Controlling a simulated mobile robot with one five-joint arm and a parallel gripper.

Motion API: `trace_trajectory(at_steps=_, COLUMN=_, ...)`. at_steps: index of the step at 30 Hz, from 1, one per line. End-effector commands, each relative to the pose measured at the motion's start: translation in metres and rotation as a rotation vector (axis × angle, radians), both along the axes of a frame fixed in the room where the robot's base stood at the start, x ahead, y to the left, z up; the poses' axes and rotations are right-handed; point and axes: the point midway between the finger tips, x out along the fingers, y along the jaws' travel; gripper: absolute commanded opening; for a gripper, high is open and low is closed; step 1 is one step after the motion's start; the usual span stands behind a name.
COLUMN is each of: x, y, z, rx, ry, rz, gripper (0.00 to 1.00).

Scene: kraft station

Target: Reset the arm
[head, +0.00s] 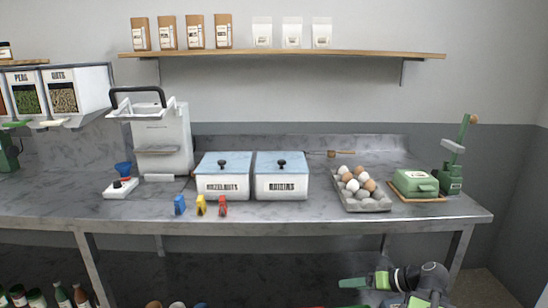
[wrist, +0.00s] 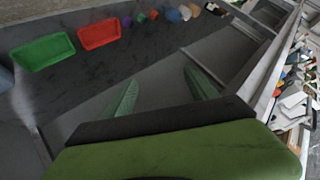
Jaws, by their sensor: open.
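My gripper (head: 350,294) is low at the bottom right of the head view, in front of and below the metal counter (head: 300,215). In the wrist view its two green fingers (wrist: 160,88) stand apart with nothing between them. The dark shelf surface (wrist: 85,80) shows beyond the fingers. My arm is partly cut off by the lower edge of the head view.
In the wrist view, green (wrist: 43,52) and red (wrist: 98,34) trays lie on the shelf.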

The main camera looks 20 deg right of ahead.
Motion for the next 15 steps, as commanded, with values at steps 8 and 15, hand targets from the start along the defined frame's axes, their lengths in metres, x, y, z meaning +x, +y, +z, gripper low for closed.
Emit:
trace_trajectory(at_steps=8, x=0.063, y=0.18, z=-0.07, rx=-0.119, ry=0.484, rz=0.19, gripper=0.67)
trace_trajectory(at_steps=15, x=0.07, y=0.278, z=-0.096, rx=-0.343, ry=0.707, rz=0.208, gripper=0.67)
